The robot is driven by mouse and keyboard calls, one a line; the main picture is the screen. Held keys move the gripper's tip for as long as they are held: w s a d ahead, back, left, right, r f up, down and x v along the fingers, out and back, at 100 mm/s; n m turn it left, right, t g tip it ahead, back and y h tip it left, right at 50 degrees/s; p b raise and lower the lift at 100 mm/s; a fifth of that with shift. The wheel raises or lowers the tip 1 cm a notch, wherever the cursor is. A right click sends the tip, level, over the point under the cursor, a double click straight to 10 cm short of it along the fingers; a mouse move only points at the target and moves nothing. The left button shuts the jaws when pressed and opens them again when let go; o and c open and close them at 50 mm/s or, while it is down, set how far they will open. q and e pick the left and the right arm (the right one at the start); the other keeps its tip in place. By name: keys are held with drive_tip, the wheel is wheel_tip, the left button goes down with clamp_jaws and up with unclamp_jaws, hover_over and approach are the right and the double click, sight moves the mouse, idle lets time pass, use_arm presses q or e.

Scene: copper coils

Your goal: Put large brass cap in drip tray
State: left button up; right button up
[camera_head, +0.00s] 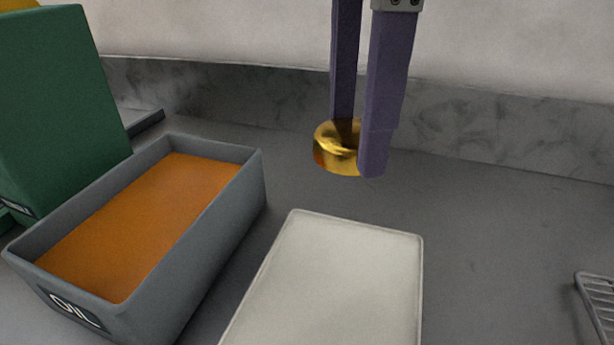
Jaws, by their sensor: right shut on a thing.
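My right gripper (358,146) reaches down from the top of the view, and its two purple fingers are shut on a large brass cap (333,156). The cap is a short, shiny gold cylinder, partly hidden by the nearer finger. It is held up in the air, behind and above the pale tray. The pale, shallow, flat tray (340,275), which looks like the drip tray, lies at the lower middle and is empty. Its near end is cut off by the bottom edge. My left gripper is not in view.
A grey bin (215,225) labelled OIL, filled with orange liquid, stands left of the tray. A green box (60,110) stands behind it at the left. A wire rack (597,300) shows at the right edge.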

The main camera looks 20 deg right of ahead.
sight(333, 309)
drive_tip(key=shift+a+f+n+b, duration=0.2)
drive_tip(key=shift+f+n+b, duration=0.1)
drive_tip(key=shift+f+n, duration=0.6)
wheel_tip(333, 309, down, 20)
drive_tip(key=b, duration=0.3)
drive_tip(key=shift+r+b, duration=0.15)
drive_tip(key=shift+b, duration=0.25)
drive_tip(key=o, duration=1.4)
